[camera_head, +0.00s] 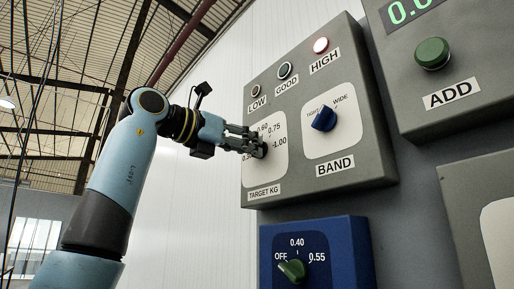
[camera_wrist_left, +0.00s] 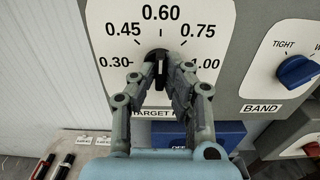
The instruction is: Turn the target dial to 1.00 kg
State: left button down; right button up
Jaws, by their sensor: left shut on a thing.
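The target dial's plate (camera_head: 278,165) is on the left of the grey panel (camera_head: 350,155), with a scale from 0.30 to 1.00. Its black knob (camera_wrist_left: 161,58) shows between my fingers in the left wrist view and seems roughly upright, towards 0.60. Its exact pointing is partly hidden by the fingers. My left gripper (camera_head: 260,148) is shut on the knob, one finger on each side. It also shows in the left wrist view (camera_wrist_left: 161,75). The 1.00 mark is at the right of the scale. My right gripper is not in view.
The HIGH lamp (camera_head: 321,45) is lit; the LOW lamp (camera_head: 256,90) and GOOD lamp (camera_head: 285,70) look dark. The blue BAND knob (camera_head: 324,118) is close right of the gripper. A blue box (camera_head: 345,262) with a green knob (camera_head: 291,271) is below. A green ADD button (camera_head: 432,53) is at upper right.

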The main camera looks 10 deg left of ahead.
pick_arm(q)
jog(key=shift+m, duration=1)
jog(key=shift+b, duration=0.3)
jog(key=shift+m, duration=1)
jog(key=shift+b, duration=0.3)
jog(key=shift+m, duration=1)
